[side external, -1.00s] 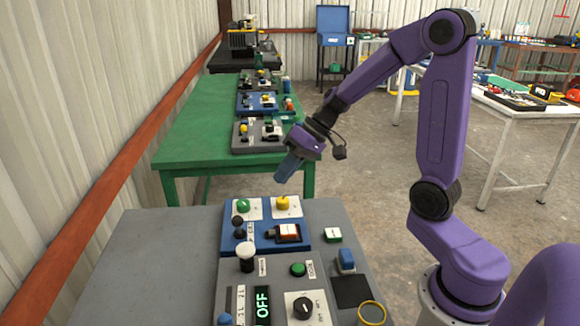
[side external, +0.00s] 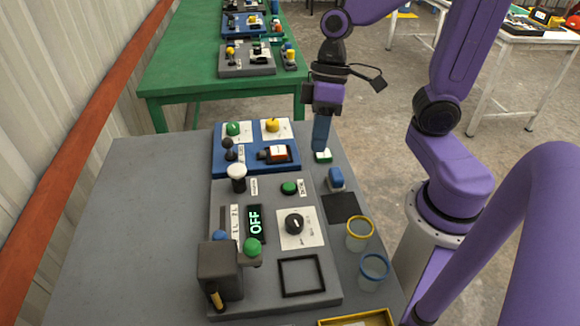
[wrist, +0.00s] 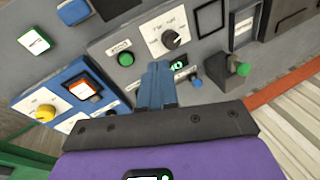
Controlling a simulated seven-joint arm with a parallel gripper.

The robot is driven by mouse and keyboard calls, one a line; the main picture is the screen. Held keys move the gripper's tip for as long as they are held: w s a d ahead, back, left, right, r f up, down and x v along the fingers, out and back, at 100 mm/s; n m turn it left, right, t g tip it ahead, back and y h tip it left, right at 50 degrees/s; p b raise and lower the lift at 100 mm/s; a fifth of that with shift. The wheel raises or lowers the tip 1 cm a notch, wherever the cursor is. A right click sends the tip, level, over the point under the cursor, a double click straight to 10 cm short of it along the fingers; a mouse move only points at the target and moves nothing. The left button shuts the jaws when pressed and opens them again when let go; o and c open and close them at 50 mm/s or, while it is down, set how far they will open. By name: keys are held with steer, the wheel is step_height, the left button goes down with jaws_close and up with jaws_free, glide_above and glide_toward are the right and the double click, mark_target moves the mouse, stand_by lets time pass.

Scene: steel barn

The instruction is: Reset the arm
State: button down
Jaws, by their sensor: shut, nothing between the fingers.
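My gripper (side external: 320,148) hangs pointing down at the right edge of the panel, its blue fingers shut and empty. In the side view its tips appear just above or behind a small white-topped green block (side external: 324,157); I cannot tell whether they touch. In the wrist view the shut fingers (wrist: 158,66) overlap the grey panel below the black dial, and the white-topped block (wrist: 34,40) is at upper left. The grey panel (side external: 225,190) carries a black dial (side external: 294,223), a green button (side external: 289,188) and a display reading OFF (side external: 255,224). Small labels are unreadable.
A blue board (side external: 228,168) with green and yellow knobs lies behind the panel. A dark lever box (side external: 219,268) stands in front. A yellow-rimmed cup (side external: 359,236) and blue-rimmed cup (side external: 373,270) stand at right. The grey bench (side external: 130,220) is clear at left.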

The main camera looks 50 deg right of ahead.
steer(key=s+d+n+t+h, duration=0.1)
steer(key=s+n+h, duration=0.2)
steer(key=s, duration=0.6)
steer(key=shift+s+d+f+n, duration=0.2)
steer(key=shift+d+f+n, duration=0.2)
steer(key=shift+n, duration=1)
